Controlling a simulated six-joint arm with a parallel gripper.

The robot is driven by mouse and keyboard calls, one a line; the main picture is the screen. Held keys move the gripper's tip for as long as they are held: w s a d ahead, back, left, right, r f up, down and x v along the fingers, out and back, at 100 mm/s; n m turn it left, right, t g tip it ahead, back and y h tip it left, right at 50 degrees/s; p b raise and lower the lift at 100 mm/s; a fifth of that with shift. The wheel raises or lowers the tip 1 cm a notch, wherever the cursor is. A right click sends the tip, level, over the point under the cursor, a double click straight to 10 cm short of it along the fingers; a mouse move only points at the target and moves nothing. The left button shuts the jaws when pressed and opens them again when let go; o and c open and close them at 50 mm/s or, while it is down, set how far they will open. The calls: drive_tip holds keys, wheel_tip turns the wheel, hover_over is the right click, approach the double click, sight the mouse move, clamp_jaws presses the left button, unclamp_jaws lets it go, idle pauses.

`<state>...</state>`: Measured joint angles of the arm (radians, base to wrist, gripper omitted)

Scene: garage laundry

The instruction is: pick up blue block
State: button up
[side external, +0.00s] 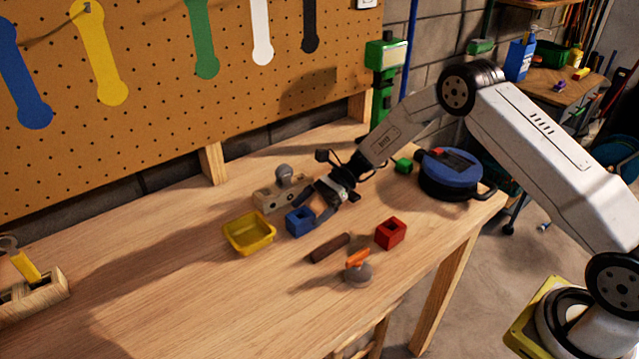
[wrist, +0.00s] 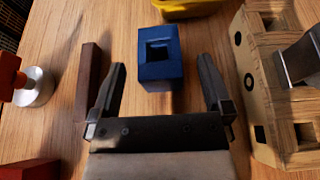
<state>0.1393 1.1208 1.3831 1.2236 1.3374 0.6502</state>
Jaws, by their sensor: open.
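The blue block (side external: 300,221) is a small cube with a square hollow in its top and stands on the wooden workbench. In the side view it lies just in front of my gripper (side external: 318,205), whose fingers reach down toward it. In the wrist view the blue block (wrist: 158,58) sits ahead of my open gripper (wrist: 162,85), roughly centred between the two fingers and slightly beyond their tips. No finger clearly touches it. Nothing is held.
A yellow tray (side external: 249,234) stands left of the block. A wooden block with holes (side external: 268,198) stands close behind. A dark bar (side external: 329,247), a red block (side external: 390,233) and an orange-handled grey object (side external: 358,270) lie right.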

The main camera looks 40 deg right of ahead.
sight(308, 211)
drive_tip(key=shift+x, duration=1.55)
clamp_jaws()
drive_tip(key=shift+r, duration=0.15)
drive_tip(key=shift+r, duration=0.7)
drive_tip(key=s+d+r, duration=0.2)
drive_tip(key=s+r, duration=0.9)
drive_tip(key=s, duration=0.2)
drive_tip(key=shift+s+d+r, duration=0.2)
drive_tip(key=shift+s+d, duration=0.1)
drive_tip(key=shift+s, duration=0.1)
